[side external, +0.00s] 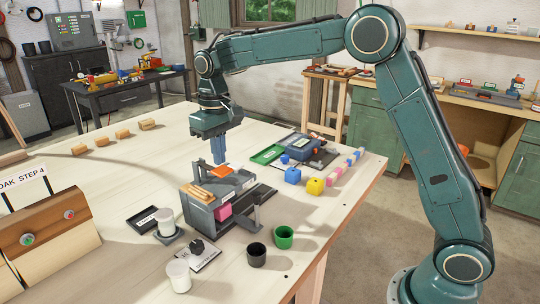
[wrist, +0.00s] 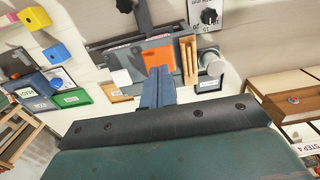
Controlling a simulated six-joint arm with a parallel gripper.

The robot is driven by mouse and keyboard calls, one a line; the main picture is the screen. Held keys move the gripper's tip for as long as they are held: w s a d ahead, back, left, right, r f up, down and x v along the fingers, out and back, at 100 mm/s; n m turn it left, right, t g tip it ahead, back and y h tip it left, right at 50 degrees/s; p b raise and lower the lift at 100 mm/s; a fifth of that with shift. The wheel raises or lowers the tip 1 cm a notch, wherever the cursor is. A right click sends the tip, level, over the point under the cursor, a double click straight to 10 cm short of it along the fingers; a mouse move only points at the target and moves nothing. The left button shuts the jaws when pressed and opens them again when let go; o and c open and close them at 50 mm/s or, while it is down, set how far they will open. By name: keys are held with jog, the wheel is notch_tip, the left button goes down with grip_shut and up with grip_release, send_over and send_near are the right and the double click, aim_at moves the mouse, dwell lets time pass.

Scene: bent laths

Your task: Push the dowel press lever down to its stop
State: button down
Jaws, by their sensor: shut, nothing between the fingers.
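The grey machine that looks like the dowel press (side external: 200,217) stands on the pale table, and in the wrist view (wrist: 112,52) it lies beyond my fingertips. A dark bar, which looks like its lever (side external: 257,217), is on its right side; in the wrist view a similar bar (wrist: 143,18) runs to the top edge. I cannot tell how far down it is. An orange plate (side external: 223,170) lies on top, beside wooden dowels (side external: 197,192). My gripper (side external: 219,161) is shut and empty, pointing down above the orange plate, apart from the lever.
A black cup (side external: 256,254) and a green cup (side external: 284,237) stand right of the machine. White cylinders (side external: 178,274) and a black-knobbed panel (side external: 197,252) are in front. Blue and yellow blocks (side external: 315,186) stand behind right.

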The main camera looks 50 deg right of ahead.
aim_at(221, 169)
jog(key=shift+f, duration=2.1)
dwell(1.0)
jog(key=shift+r, duration=0.1)
jog(key=shift+r, duration=4.5)
jog(key=s+d+r+t, duration=0.1)
jog(key=s+d+r, duration=0.15)
jog(key=s, duration=0.55)
jog(key=s+d+r+t, duration=0.1)
jog(key=s+r+t, duration=0.15)
jog(key=s, duration=0.55)
jog(key=s+f+t, duration=0.1)
jog(key=s+f, duration=0.1)
jog(key=s, duration=0.6)
jog(key=s+d+f+t, duration=0.1)
jog(key=s+f, duration=0.2)
jog(key=s, duration=0.5)
jog(key=shift+s+d+f, duration=0.25)
jog(key=shift+s+f, duration=0.05)
jog(key=shift+f, duration=0.05)
